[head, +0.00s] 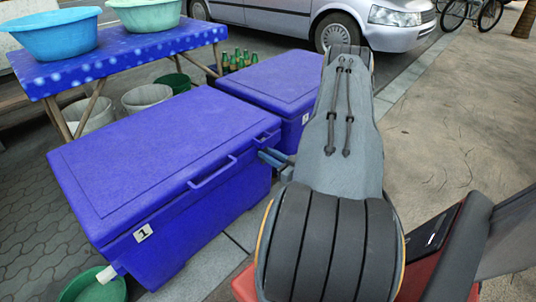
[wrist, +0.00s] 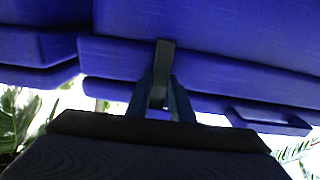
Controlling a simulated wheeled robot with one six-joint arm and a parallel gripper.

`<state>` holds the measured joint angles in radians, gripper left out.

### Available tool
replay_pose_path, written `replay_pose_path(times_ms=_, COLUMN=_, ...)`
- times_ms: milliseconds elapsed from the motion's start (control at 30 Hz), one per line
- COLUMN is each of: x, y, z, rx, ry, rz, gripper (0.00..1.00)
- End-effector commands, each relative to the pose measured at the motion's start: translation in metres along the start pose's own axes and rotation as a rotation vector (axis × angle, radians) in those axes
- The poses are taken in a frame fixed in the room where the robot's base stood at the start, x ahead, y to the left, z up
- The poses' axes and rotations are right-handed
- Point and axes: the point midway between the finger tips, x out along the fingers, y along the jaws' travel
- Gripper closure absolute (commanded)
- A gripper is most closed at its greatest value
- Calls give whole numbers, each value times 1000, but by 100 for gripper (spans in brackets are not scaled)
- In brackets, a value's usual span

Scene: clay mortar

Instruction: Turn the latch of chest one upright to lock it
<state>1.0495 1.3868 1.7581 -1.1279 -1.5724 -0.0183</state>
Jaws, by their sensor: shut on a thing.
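Chest one (head: 150,160) is a large blue chest with a shut lid and a white label "1" on its near end. My gripper (head: 266,156) is at its long right side, near the far corner. The latch (wrist: 163,60) shows in the wrist view as a short dark bar. It runs nearly up and down in that picture, across the seam of the blue chest (wrist: 220,60). The fingers of my gripper (wrist: 159,98) are shut on the latch's lower part. In the head view the latch cannot be made out at the fingertips.
A second blue chest (head: 270,85) stands just behind. A handle (head: 212,172) sticks out of chest one's side, left of my gripper. A green basin (head: 95,288) lies by the near end. A table (head: 130,48) with basins stands behind left. Paving at right is open.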

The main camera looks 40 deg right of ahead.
Motion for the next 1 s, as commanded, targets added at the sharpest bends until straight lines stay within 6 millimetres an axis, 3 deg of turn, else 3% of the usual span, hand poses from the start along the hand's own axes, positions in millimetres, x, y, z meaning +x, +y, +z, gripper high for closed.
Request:
replay_pose_path(times_ms=233, x=0, y=-1, z=1, rx=1, ry=-2, rz=-1, gripper=100)
replay_pose_path(times_ms=267, x=0, y=-1, z=1, rx=1, ry=-2, rz=-1, gripper=78)
replay_pose_path(times_ms=367, x=0, y=-1, z=1, rx=1, ry=-2, rz=-1, gripper=61)
replay_pose_path(times_ms=733, x=-5, y=0, z=0, rx=1, ry=-1, rz=1, gripper=61)
replay_pose_path(times_ms=1000, x=-46, y=1, z=0, rx=3, ry=-2, rz=4, gripper=61)
